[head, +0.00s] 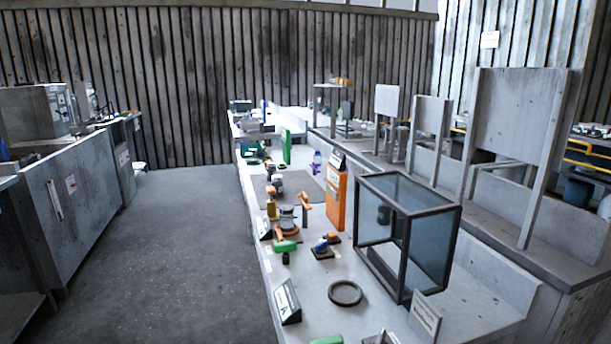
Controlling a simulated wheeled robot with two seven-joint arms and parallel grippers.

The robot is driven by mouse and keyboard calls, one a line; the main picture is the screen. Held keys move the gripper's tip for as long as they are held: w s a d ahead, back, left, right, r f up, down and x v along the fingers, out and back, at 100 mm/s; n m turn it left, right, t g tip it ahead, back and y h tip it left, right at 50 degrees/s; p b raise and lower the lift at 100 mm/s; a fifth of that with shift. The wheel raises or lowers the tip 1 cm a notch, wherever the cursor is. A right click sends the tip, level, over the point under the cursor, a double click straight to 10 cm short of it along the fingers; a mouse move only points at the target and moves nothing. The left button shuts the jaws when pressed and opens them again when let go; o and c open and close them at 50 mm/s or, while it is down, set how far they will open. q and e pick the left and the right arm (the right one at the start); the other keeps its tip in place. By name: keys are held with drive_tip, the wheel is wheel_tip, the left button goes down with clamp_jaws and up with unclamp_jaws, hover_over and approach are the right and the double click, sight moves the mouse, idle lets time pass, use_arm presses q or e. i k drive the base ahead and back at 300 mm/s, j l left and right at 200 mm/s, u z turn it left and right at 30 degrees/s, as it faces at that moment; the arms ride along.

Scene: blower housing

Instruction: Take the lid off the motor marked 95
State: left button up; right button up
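No mark 95 can be read in the head view. I cannot tell which thing is the motor with that mark, or its lid. A grey round part (287,217) with an orange base stands on the long white bench (312,307). Small dark and grey parts (277,184) sit on a dark mat farther back. A dark rounded object (384,214) shows through the glass of a dark-framed case (408,240). A black ring (345,293) lies flat on the bench in front. Neither of my grippers is in view.
A tall orange box (336,203) stands beside the case. Small tools with orange, green and blue parts (325,245) lie nearby. A sloped sign (287,301) stands at the bench's left edge. The grey floor (180,260) left of the bench is clear, up to grey cabinets (75,200).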

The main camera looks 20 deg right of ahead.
sight(277, 185)
drive_tip(key=i+l, duration=0.1)
drive_tip(key=l, duration=0.2)
drive_tip(key=i+l, duration=0.1)
drive_tip(key=l, duration=0.2)
drive_tip(key=i+l, duration=0.15)
drive_tip(key=l, duration=0.2)
drive_tip(key=i+l, duration=0.1)
drive_tip(key=l, duration=0.2)
